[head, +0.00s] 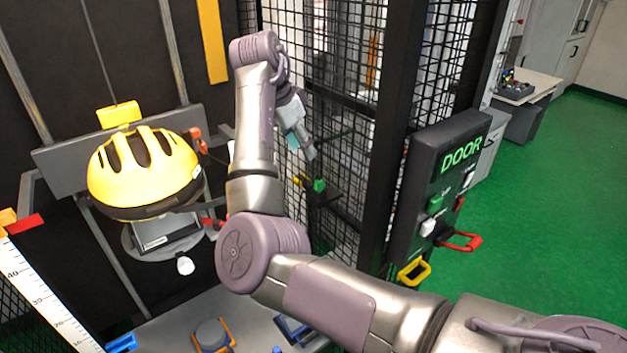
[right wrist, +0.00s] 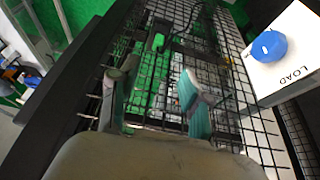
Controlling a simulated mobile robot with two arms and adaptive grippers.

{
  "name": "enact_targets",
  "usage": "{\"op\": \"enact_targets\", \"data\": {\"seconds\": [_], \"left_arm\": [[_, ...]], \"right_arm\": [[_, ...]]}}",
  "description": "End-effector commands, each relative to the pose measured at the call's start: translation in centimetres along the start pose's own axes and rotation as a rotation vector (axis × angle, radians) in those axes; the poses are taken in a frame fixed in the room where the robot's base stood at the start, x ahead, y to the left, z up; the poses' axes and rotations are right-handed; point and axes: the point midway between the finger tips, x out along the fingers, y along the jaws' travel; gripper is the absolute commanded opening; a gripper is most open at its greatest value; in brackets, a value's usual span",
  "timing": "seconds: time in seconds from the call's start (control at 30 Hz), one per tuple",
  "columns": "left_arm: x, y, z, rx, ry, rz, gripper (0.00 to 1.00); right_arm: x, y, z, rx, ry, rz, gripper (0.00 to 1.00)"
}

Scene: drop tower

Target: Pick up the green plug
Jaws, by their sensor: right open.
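A small green plug (head: 319,185) sits on a dark bracket by the black mesh, just below my right gripper in the head view. A green piece that looks like it (right wrist: 157,41) shows beyond the fingertips in the right wrist view. My right gripper (head: 308,146) points down toward it and is apart from it. In the right wrist view its two fingers (right wrist: 158,75) stand wide apart with nothing between them. My left gripper is not in view.
Black mesh (head: 345,130) stands close around my right gripper. A black DOOR panel (head: 440,165) with red and yellow handles is to the right. A yellow helmet (head: 143,170) is at left. A white LOAD box with a blue knob (right wrist: 268,46) is at upper right in the wrist view.

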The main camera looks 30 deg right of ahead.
Motion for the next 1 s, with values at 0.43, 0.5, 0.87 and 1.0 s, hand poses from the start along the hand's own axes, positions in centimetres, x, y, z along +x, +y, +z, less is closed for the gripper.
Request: {"op": "enact_targets", "data": {"seconds": [0.43, 0.5, 0.87, 1.0], "left_arm": [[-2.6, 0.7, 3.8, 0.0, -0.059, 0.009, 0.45], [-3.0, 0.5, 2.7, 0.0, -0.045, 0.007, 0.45], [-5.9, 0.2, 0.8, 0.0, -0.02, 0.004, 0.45], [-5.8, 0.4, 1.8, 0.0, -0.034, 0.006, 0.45]], "right_arm": [[6.5, 0.0, -0.1, -0.001, 0.002, -0.001, 0.47], [6.9, 0.0, -0.1, -0.002, 0.0, 0.002, 0.47], [11.5, 0.0, -0.1, -0.002, 0.001, 0.0, 0.47], [11.8, -0.1, 0.0, -0.001, 0.001, -0.001, 0.47]]}}
